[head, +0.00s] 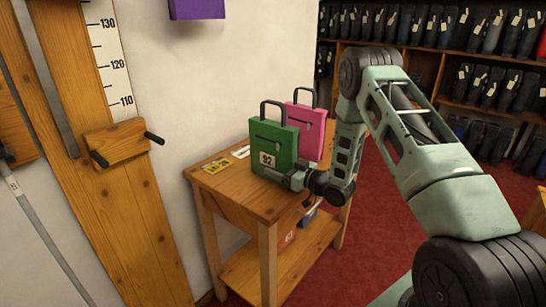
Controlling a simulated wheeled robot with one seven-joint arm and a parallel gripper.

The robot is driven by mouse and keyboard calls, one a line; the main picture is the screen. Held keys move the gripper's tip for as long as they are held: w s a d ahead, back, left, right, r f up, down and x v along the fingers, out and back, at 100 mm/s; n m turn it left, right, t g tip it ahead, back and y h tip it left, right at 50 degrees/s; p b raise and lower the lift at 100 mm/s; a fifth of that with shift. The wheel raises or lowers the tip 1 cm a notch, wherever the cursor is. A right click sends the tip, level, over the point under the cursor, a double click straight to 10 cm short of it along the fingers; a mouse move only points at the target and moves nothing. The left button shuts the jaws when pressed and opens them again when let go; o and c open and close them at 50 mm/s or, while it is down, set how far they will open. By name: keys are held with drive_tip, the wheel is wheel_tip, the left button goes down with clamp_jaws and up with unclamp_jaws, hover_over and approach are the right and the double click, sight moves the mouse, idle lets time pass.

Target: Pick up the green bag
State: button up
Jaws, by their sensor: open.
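The green bag (272,143) stands upright on the small wooden table (240,203). It has a dark top handle, a zip and a white label reading 92. My gripper (284,179) is at the bag's lower right front, low over the table top. It is open, and its fingertips are at or very close to the bag; I cannot tell whether they touch it. The gripper and wrist hide the bag's lower right corner.
A pink bag (308,132) stands right behind the green one. Yellow and white tags (217,166) lie at the table's back left. A lower shelf (262,268) holds partly hidden items. A wooden measuring post (120,200) stands left; boot racks (470,60) stand at the back right.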

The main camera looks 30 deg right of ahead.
drive_tip(key=c, duration=1.5)
drive_tip(key=shift+o, duration=0.2)
drive_tip(key=shift+r, duration=0.1)
